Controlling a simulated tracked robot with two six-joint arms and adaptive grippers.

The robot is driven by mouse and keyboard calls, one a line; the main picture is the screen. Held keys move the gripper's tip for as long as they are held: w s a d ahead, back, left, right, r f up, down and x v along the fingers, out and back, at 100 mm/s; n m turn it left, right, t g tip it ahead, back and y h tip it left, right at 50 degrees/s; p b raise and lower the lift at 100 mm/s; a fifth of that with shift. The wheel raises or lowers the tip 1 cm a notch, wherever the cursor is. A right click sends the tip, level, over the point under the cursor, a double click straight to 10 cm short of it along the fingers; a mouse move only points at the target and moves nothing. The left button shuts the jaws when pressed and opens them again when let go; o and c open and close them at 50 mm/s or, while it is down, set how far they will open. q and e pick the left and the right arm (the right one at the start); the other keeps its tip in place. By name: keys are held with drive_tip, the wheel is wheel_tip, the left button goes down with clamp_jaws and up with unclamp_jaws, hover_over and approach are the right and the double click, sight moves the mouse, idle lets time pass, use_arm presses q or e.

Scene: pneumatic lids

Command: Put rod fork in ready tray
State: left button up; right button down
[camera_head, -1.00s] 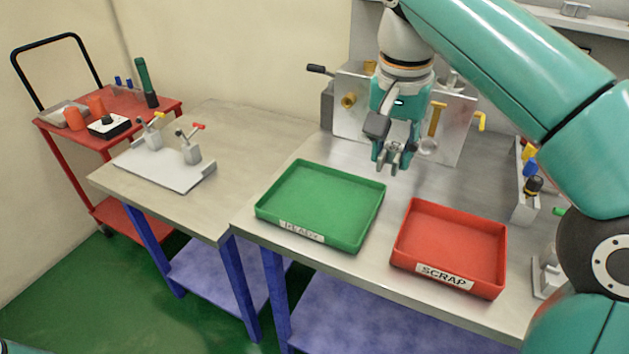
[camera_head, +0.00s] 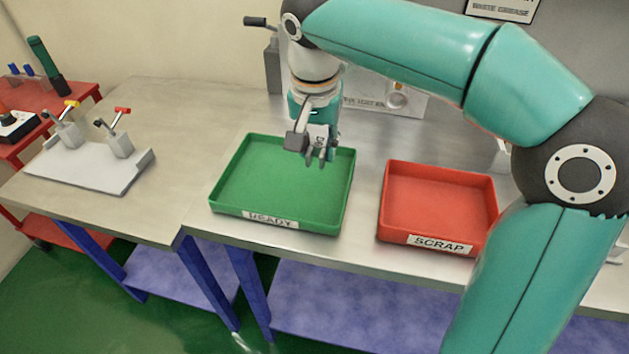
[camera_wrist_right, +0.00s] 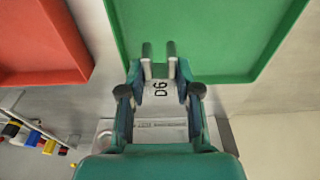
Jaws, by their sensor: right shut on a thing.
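My right gripper (camera_head: 316,137) is shut on the rod fork (camera_wrist_right: 160,87), a light grey metal piece marked D6 with two parallel prongs. The fork also shows small below the gripper in the head view (camera_head: 320,146). The prongs hang above the back right part of the green ready tray (camera_head: 277,220), which carries a READY label. In the wrist view the prongs overlap the green tray (camera_wrist_right: 225,40). The tray looks empty. The exact height of the fork above it cannot be told. My left gripper is not in view.
A red SCRAP tray (camera_head: 437,200) stands empty to the right of the green tray. A pale plate with toggle clamps (camera_head: 90,165) lies on the left table. A metal fixture (camera_head: 385,95) stands behind.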

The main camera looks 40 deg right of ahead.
sight(318, 185)
drive_tip(key=shift+f+b, duration=0.6)
drive_tip(key=shift+f, duration=2.95)
drive_tip(key=c, duration=0.8)
unclamp_jaws()
drive_tip(key=shift+f, duration=0.1)
drive_tip(key=shift+s, duration=0.1)
drive_tip(key=shift+r, duration=0.2)
wheel_tip(318, 185, up, 12)
drive_tip(key=s+a+p, duration=0.1)
drive_tip(key=p, duration=0.1)
drive_tip(key=shift+p, duration=0.3)
drive_tip(key=shift+a+f, duration=0.1)
drive_tip(key=shift+f, duration=0.05)
